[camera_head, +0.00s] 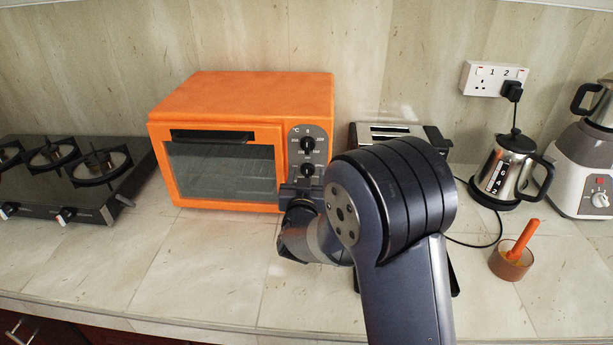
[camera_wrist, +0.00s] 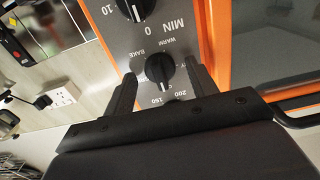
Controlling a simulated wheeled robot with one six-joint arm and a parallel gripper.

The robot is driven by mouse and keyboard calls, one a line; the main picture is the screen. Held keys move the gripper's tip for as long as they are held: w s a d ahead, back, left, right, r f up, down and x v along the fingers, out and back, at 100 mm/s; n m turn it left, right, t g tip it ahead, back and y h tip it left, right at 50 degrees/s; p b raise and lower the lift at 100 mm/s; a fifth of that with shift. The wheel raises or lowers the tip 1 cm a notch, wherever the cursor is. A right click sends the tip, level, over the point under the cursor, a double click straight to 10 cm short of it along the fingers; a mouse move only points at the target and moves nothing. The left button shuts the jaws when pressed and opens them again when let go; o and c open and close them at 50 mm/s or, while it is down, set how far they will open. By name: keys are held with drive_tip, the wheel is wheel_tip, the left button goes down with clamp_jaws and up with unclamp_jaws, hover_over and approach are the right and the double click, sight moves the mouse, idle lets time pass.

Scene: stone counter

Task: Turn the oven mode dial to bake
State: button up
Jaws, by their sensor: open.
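The orange toaster oven (camera_head: 220,92) stands on the counter with a grey control panel at its right front. The wrist view shows the black mode dial (camera_wrist: 160,74), with WARM and BAKE printed above it in the picture. Which label its pointer meets is not clear. My gripper (camera_wrist: 158,70) is open, one finger on each side of this dial; I cannot tell if either touches it. In the head view my gripper (camera_head: 299,190) is at the panel, hiding its lower part. A dial (camera_head: 307,145) shows at the panel's top.
Another dial (camera_wrist: 135,8) marked MIN lies beyond the mode dial in the wrist view. A toaster (camera_head: 385,131) stands right of the oven, partly behind my arm. A gas hob (camera_head: 75,185) is left.

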drive_tip(key=c, duration=1)
drive_tip(key=shift+o, duration=0.2)
drive_tip(key=shift+f+b, duration=0.1)
drive_tip(key=shift+b, duration=0.35)
